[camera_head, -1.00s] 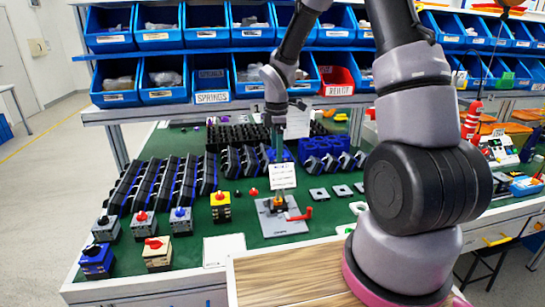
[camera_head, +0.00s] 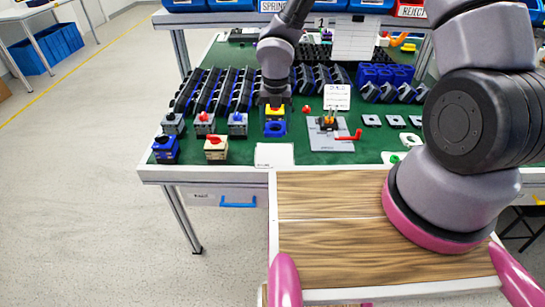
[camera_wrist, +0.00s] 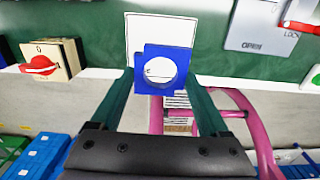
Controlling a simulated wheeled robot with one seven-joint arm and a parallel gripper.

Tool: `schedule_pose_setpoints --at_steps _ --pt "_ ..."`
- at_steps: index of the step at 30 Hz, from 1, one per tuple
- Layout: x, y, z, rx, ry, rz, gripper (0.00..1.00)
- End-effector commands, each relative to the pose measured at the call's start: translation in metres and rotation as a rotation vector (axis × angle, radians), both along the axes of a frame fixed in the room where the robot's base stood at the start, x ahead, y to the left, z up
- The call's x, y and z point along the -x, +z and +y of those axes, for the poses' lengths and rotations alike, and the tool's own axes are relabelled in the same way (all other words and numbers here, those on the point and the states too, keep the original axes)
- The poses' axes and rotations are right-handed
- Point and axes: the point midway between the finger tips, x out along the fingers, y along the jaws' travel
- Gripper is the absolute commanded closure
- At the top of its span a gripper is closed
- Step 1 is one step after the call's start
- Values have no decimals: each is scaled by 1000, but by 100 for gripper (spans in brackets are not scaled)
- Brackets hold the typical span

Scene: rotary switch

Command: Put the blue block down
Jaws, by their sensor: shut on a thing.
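The blue block (camera_wrist: 150,54) has a round hole and sits between the two fingertips of my gripper (camera_wrist: 162,84) in the wrist view. The fingers are shut on its sides.
A white card (camera_head: 274,155) lies just in front. A blue switch (camera_head: 165,151) and a beige switch with red knob (camera_head: 215,149) stand left. A grey fixture plate with red handle (camera_head: 330,142) is right. Rows of dark modules stand behind.

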Motion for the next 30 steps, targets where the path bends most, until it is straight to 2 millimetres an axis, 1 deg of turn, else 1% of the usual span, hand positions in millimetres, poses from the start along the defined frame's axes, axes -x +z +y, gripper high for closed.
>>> schedule_pose_setpoints --at_steps 6,9,14,18,22,30 --pt "3 -40 2 3 20 3 88" --pt "2 -54 2 2 18 2 88" --pt "2 -69 2 2 17 2 88" --pt "2 -90 2 2 16 1 88" --pt "1 -98 2 0 14 0 88" --pt "1 -99 2 0 13 0 88"
